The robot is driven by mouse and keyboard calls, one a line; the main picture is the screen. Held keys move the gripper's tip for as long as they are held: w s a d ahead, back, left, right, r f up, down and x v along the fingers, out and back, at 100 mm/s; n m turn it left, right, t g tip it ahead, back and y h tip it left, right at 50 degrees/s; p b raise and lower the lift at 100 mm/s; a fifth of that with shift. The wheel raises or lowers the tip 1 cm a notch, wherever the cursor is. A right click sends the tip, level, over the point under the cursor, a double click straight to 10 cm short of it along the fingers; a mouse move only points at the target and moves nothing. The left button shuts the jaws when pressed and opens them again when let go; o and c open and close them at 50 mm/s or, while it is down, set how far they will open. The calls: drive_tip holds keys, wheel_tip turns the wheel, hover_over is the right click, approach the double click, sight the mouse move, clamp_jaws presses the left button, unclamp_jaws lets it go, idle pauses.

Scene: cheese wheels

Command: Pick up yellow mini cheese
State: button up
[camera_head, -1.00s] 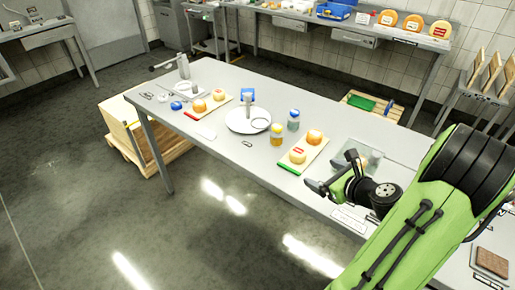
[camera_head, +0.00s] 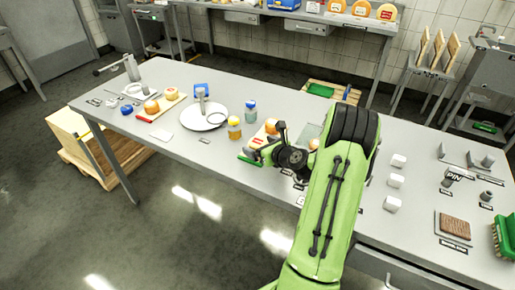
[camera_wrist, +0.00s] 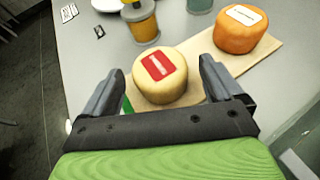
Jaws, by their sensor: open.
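In the wrist view a pale yellow mini cheese (camera_wrist: 160,77) with a red label sits on a wooden board (camera_wrist: 245,62). My gripper (camera_wrist: 158,85) is open, with one finger to each side of this cheese in the picture; I cannot tell whether they are level with it. An orange mini cheese (camera_wrist: 240,29) with a white label sits on the same board, farther back.
A round white plate (camera_head: 203,117) is farther left. Another board (camera_head: 153,116) holds two cheeses. White blocks (camera_head: 392,203) lie right of my arm.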

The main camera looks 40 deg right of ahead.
drive_tip(key=shift+x, duration=1)
drive_tip(key=shift+s+r, duration=0.1)
